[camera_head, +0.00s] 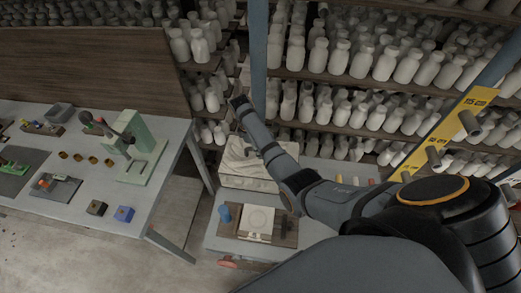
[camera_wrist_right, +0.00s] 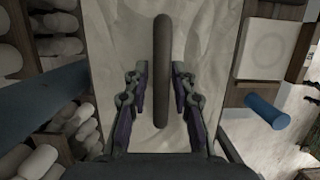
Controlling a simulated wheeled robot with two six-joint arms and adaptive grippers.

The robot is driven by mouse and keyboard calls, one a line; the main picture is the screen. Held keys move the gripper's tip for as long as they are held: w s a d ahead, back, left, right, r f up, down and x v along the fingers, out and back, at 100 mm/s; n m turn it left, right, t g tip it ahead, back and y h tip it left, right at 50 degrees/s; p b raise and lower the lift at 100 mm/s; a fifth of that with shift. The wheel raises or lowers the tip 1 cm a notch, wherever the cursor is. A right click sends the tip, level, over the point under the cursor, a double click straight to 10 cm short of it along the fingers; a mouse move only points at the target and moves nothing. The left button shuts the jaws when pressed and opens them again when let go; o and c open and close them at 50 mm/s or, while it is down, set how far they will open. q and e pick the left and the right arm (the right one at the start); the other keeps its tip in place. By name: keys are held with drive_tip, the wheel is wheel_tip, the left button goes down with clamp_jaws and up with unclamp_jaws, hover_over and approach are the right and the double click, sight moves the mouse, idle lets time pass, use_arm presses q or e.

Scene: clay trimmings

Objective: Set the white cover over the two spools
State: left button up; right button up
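A white, crease-patterned box-like piece (camera_head: 238,168), apparently the cover, stands on the middle bench. In the right wrist view its pale top (camera_wrist_right: 207,45) carries a long dark bar (camera_wrist_right: 162,40), like a handle. My right gripper (camera_wrist_right: 160,88) is open, with one finger on each side of the bar and a visible gap on both sides. In the head view my right arm reaches across from the right, and its fingers cannot be made out there. I cannot pick out the two spools. My left gripper is not in view.
Beside the cover lie a wooden board (camera_head: 288,234) with a white plate (camera_head: 257,222) and a blue cylinder (camera_head: 225,213). Shelves of white bottles (camera_head: 350,60) rise close behind. A grey workbench (camera_head: 150,200) with a green press (camera_head: 138,150) stands at the left.

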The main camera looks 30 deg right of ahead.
drive_tip(key=shift+o, duration=0.6)
drive_tip(key=shift+w, duration=0.1)
drive_tip(key=shift+r, duration=0.3)
drive_tip(key=b+v, duration=0.1)
drive_tip(key=v, duration=0.4)
drive_tip(key=shift+w+a+r, duration=0.1)
drive_tip(key=shift+r, duration=0.25)
use_arm(q)
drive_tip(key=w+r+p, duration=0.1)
drive_tip(key=p, duration=0.1)
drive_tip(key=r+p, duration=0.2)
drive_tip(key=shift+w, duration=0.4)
use_arm(e)
drive_tip(key=s+v, duration=0.1)
drive_tip(key=v, duration=0.5)
drive_tip(key=shift+w, duration=0.35)
